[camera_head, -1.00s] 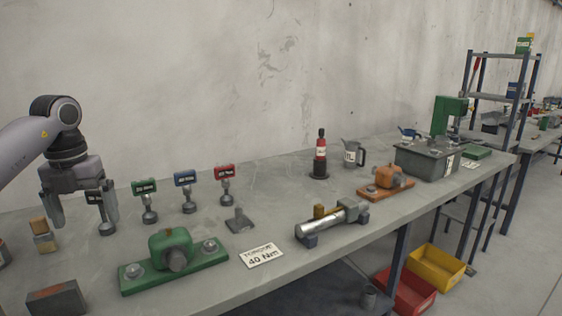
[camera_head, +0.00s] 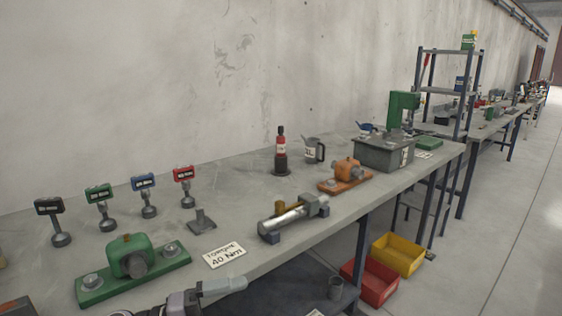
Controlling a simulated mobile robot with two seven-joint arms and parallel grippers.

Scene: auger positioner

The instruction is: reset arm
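My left gripper (camera_head: 238,284) shows at the bottom edge, in front of the bench, pointing right. Only part of it and its wrist are in the picture. One pale finger is clear; the other cannot be made out, so its opening is unclear. I see nothing held in it. My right gripper is not in view. The bench (camera_head: 250,180) carries a black-tagged stand (camera_head: 55,218), a green-tagged one (camera_head: 103,205), a blue-tagged one (camera_head: 146,194) and a red-tagged one (camera_head: 185,186). A green pump-like unit on a plate (camera_head: 133,262) stands behind my gripper.
A "TORQUE 40 Nm" card (camera_head: 224,255), a metal cylinder on supports (camera_head: 288,222), an orange unit (camera_head: 346,174), a red bottle (camera_head: 281,152) and a grey jug (camera_head: 315,150) stand farther along. Red (camera_head: 370,281) and yellow (camera_head: 398,254) bins lie on the floor. The right aisle is clear.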

